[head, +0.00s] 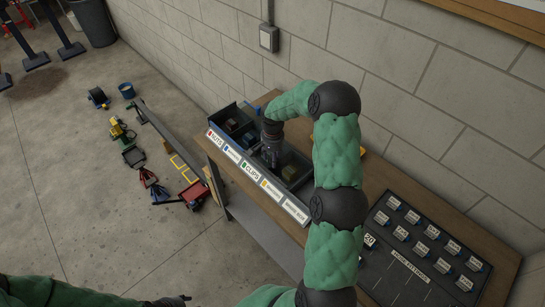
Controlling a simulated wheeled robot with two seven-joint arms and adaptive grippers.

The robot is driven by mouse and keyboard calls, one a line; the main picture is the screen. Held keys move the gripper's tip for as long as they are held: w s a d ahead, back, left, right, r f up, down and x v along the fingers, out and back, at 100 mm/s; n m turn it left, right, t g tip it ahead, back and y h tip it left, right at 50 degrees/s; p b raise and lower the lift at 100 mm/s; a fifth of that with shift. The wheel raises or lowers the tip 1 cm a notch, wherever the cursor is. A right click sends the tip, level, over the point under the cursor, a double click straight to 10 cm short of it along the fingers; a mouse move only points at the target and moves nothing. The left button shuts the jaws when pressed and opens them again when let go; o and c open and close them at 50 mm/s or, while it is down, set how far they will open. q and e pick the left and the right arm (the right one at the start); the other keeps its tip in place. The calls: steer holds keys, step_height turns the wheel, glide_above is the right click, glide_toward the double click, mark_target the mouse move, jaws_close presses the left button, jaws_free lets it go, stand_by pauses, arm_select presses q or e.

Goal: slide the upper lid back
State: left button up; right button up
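A long dark bin box (238,162) with several labelled compartments stands on the wooden workbench. Its front labels include "NUTS" and "CLIPS". I cannot make out a separate upper lid for certain. My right gripper (271,157) points down at the middle of the box, over or in a compartment near the "CLIPS" label. Its fingertips are too small and dark to show whether they are open or touch anything. The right forearm hides part of the box's right end. My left gripper (172,301) shows only partly at the bottom edge, away from the bench.
A dark board (425,250) with several labelled tags lies on the bench at the right. A block wall (340,50) with a grey electrical box (269,38) stands behind. Jacks, a red tray (193,192) and other tools lie on the floor at left.

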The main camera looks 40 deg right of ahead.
mark_target(296, 176)
jaws_close()
steer(key=s, duration=0.4)
steer(key=s+b, duration=0.1)
steer(key=s, duration=0.3)
steer(key=s+d+b, duration=0.1)
steer(key=s, duration=0.3)
steer(key=shift+s+d, duration=0.1)
steer(key=shift+s, duration=0.35)
steer(key=shift+o, duration=1.5)
jaws_free()
steer(key=shift+s, duration=0.1)
steer(key=shift+o, duration=0.2)
steer(key=shift+s, duration=0.1)
